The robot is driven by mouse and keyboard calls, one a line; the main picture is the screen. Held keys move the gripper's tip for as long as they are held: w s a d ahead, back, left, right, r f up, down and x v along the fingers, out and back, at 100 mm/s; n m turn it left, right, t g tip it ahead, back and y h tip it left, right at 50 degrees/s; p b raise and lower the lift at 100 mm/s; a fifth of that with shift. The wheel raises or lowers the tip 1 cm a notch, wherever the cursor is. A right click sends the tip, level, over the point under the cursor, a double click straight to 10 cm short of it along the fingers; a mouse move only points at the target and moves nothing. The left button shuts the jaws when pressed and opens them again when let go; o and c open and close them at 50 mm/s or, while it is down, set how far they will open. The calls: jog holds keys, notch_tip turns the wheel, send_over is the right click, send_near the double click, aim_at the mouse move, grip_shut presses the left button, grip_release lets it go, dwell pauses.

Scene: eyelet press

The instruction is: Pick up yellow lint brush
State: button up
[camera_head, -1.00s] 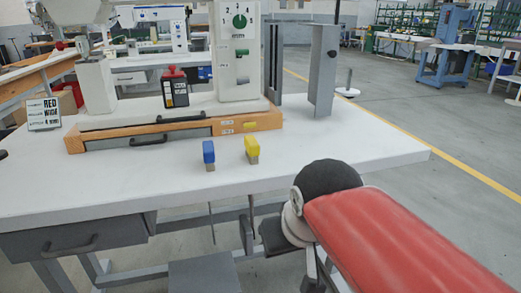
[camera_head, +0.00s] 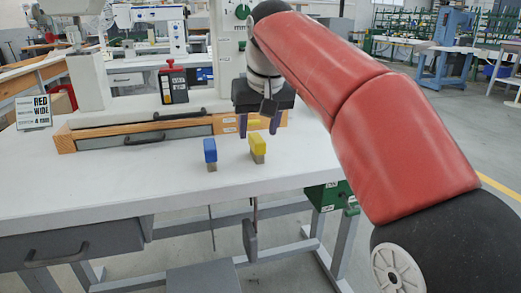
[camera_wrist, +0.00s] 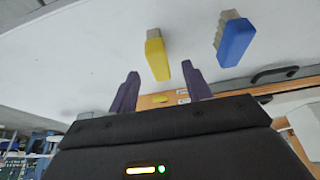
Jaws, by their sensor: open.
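The yellow lint brush (camera_head: 257,145) stands on the white table near its front edge, with its pale bristle end down. It also shows in the wrist view (camera_wrist: 157,58), ahead of the fingers and roughly between their lines. My gripper (camera_head: 258,127) is open and empty, with two purple fingers apart, behind and just above the yellow brush in the head view. In the wrist view my gripper (camera_wrist: 160,88) points toward the brush without visibly touching it.
A blue brush (camera_head: 210,151) stands to the left of the yellow one. A wooden drawer unit (camera_head: 130,133) lies behind them, with a black-and-red box (camera_head: 173,84) and a sign (camera_head: 33,110) further back. The tabletop (camera_head: 110,190) in front is clear.

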aim_at(257, 138)
jog(key=b+x, duration=0.1)
jog(key=x, duration=0.4)
jog(key=shift+w+f, duration=0.15)
jog(key=shift+f, duration=0.05)
jog(key=shift+c, duration=0.3)
grip_shut()
